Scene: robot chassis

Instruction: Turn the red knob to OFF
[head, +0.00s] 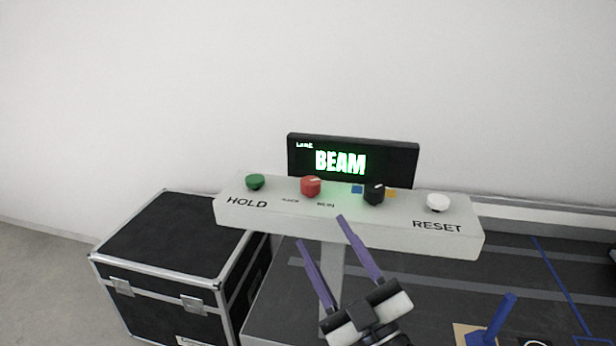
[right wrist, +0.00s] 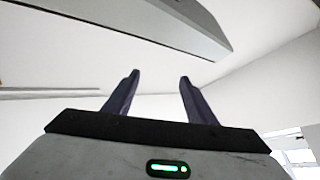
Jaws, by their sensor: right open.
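The red knob (head: 311,187) sits on top of the pale control panel (head: 350,232), left of its middle, with a light pointer mark on it. Small lettering by the knob is too small to read surely. My right gripper (head: 320,232) is open and empty, with two purple fingers. In the head view its fingertips are in front of and below the panel's front face, apart from the knob. In the right wrist view the gripper (right wrist: 158,75) has nothing between its fingers, and the panel's grey underside (right wrist: 135,22) shows above. My left gripper is not in view.
A green button (head: 255,181) marked HOLD, a black knob (head: 374,194) and a white button (head: 437,203) by RESET share the panel. A display (head: 353,160) reading BEAM stands behind. A black case (head: 170,245) stands left; a blue object (head: 492,322) is low right.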

